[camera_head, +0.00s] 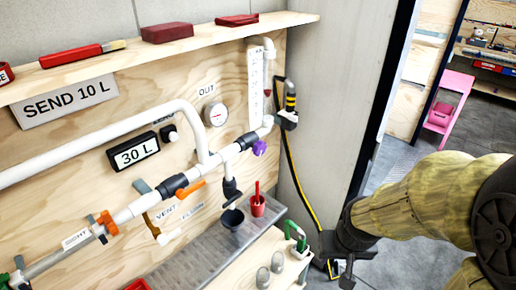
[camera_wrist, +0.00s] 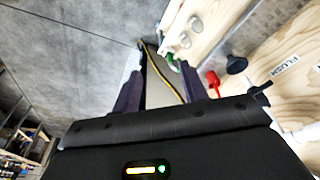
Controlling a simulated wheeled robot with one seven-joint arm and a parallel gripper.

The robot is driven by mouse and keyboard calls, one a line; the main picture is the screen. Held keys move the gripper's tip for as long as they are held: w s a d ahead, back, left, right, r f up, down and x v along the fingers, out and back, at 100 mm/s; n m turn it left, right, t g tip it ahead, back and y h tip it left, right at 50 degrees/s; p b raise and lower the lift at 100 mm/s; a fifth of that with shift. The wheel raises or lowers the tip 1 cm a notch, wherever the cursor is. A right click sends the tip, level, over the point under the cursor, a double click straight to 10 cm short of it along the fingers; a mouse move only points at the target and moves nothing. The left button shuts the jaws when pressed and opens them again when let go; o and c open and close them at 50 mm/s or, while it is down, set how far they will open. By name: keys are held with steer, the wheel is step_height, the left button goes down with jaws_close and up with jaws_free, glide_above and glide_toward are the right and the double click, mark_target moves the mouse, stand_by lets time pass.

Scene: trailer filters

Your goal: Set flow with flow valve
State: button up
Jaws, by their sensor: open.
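The white pipe run (camera_head: 130,212) crosses the plywood panel. It carries an orange-red knob (camera_head: 107,222) at the left, an orange lever (camera_head: 190,188) in the middle and a purple knob (camera_head: 259,147) at the right. No readable label shows which one is the flow valve. A clear scaled tube (camera_head: 256,85) stands above the purple knob, and a round gauge (camera_head: 215,114) hangs under the OUT label. My gripper (camera_head: 342,268) is low at the right, apart from the pipes. In the wrist view my gripper (camera_wrist: 160,78) is open, with nothing between its fingers.
A display (camera_head: 133,152) reads 30 L; a sign reads SEND 10 L. Below the pipes, a grey ledge (camera_head: 195,265) runs near a red cup (camera_head: 257,205) and black funnel (camera_head: 232,219). A black-yellow cable (camera_head: 293,175) hangs beside the panel. Open floor lies right.

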mark_target(262, 150)
steer(key=o, duration=0.3)
steer(key=shift+w+d+f, duration=0.1)
steer(key=shift+w, duration=0.2)
steer(key=shift+o, duration=0.9)
steer(key=w+d+n+t+b, duration=0.1)
steer(key=w+t, duration=0.2)
steer(key=w, duration=0.5)
steer(key=shift+d+f+n, duration=0.15)
steer(key=shift+f+n, duration=0.1)
steer(key=shift+n, duration=0.15)
steer(key=w+a+r+n+t+y+b, duration=0.1)
steer(key=w+a+n+y, duration=0.3)
steer(key=w, duration=0.5)
steer(key=w+a+r+n+t+y+b, duration=0.1)
steer(key=w+a+n+t+y, duration=0.3)
steer(key=w+n+y, duration=0.4)
steer(key=shift+w+a+r+y+b, duration=0.3)
steer(key=shift+w+y+b, duration=0.4)
steer(key=shift+y, duration=0.4)
steer(key=p+x, duration=0.1)
steer(key=x, duration=0.7)
steer(key=p+x, duration=0.2)
steer(key=x, duration=0.7)
steer(key=shift+w+r, duration=0.2)
steer(key=shift+r, duration=0.05)
